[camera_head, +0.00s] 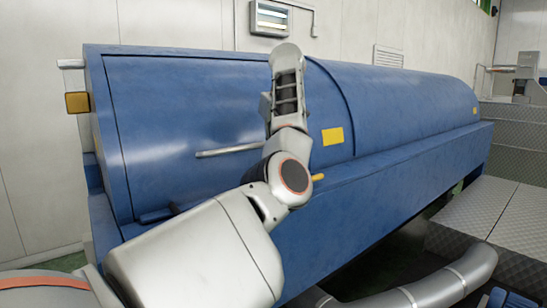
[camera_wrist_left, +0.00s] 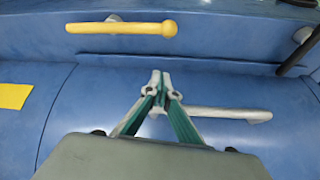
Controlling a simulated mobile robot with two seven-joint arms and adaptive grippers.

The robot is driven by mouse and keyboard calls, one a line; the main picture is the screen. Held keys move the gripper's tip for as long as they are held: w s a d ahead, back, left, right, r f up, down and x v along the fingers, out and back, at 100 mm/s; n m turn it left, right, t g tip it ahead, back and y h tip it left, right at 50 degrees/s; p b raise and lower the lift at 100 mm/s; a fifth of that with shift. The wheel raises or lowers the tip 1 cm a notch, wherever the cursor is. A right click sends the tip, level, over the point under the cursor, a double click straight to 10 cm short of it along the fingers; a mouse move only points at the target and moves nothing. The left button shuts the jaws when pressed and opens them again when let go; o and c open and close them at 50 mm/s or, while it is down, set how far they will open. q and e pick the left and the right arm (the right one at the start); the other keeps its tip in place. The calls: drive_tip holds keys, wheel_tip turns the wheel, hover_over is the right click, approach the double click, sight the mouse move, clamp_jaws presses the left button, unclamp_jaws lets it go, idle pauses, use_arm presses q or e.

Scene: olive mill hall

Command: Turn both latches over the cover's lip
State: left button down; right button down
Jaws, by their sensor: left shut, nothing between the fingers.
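The blue cover (camera_head: 180,100) lies shut on its housing, with a raised lip (camera_wrist_left: 180,64) along its front edge. One latch is a yellow lever (camera_wrist_left: 120,27) on the ledge before the lip; it lies parallel to the lip, apart from it. Its end shows in the head view (camera_head: 318,178). The other latch is a dark lever (camera_wrist_left: 297,54) at the right of the wrist view, slanting with its tip near the lip's end; I cannot tell if it overlaps. My left gripper (camera_wrist_left: 160,76) is shut and empty, its tips short of the lip. My right gripper is out of view.
A grey bar handle (camera_head: 228,150) sticks out on the cover, close beside my left fingers in the wrist view. A yellow patch (camera_head: 333,136) marks the cover. Metal plate flooring (camera_head: 480,222) and a grey pipe (camera_head: 440,289) are at the lower right.

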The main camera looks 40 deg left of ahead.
use_arm(q)
drive_tip(key=x, duration=0.8)
drive_tip(key=shift+f, duration=0.15)
drive_tip(key=d, duration=0.1)
drive_tip(key=s+d, duration=0.1)
drive_tip(key=d, duration=0.1)
drive_tip(key=shift+s+d+f+p, duration=0.15)
drive_tip(key=shift+d+f+p, duration=0.05)
drive_tip(key=shift+d+p, duration=0.1)
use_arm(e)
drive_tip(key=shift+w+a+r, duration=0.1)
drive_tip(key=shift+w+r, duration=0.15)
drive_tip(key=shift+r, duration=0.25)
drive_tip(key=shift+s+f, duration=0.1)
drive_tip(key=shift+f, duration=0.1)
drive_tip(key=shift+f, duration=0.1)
